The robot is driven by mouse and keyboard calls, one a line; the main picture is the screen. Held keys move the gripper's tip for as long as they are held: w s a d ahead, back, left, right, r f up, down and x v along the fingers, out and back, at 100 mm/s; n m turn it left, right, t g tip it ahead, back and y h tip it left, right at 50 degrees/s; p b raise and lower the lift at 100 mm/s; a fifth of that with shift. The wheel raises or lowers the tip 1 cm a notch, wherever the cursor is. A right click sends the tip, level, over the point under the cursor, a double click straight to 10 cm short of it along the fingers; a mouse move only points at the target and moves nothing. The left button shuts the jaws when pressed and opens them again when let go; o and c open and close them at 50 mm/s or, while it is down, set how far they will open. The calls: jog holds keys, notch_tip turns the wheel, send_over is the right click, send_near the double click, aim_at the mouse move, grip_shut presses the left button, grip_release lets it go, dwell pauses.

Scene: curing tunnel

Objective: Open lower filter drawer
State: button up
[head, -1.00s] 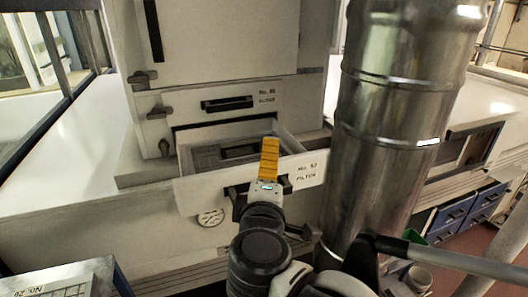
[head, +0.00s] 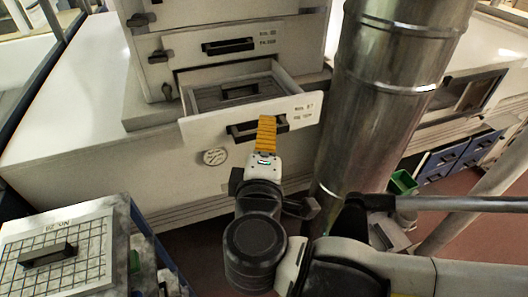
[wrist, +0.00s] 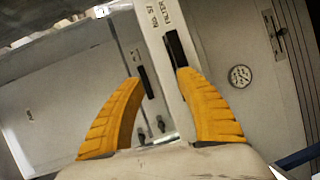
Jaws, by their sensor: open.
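The lower filter drawer (head: 212,131) stands pulled out of the pale cabinet, with its interior open to view. A grey filter insert with a dark grip (head: 240,90) lies inside it. The drawer's black handle (head: 246,129) is on its front, partly hidden by my gripper (head: 267,121). My gripper's orange fingers are at the handle. In the wrist view my gripper (wrist: 160,76) has its fingers spread apart, and the labelled drawer front (wrist: 160,45) runs between and beyond them. The right fingertip is close to a black handle (wrist: 175,48); I cannot tell if they touch.
The closed upper filter drawer (head: 215,48) is above. A thick metal duct (head: 380,95) stands close to the right of the open drawer. A cart with a gridded filter panel (head: 85,240) is at lower left. Blue drawers (head: 455,155) are at right.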

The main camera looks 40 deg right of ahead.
jog(key=shift+f+p+v, duration=0.2)
jog(key=shift+p+v, duration=0.1)
jog(key=shift+v, duration=1.15)
jog(key=shift+f+p+v, duration=0.25)
jog(key=shift+p+v, duration=0.05)
jog(key=shift+v, duration=1.15)
jog(key=shift+s, duration=0.15)
notch_tip(320, 180, down, 25)
jog(key=m+g+y+b, duration=0.3)
jog(key=g+y+b, duration=0.25)
jog(key=b, duration=0.95)
jog(key=w+a+f+m+y+b, duration=0.4)
jog(key=w+f+m+b, duration=0.2)
jog(key=f+b, duration=0.2)
jog(key=shift+w+f+y+b, duration=0.25)
jog(key=shift+y+b, duration=0.1)
jog(key=shift+b, duration=0.7)
jog(key=shift+d, duration=0.15)
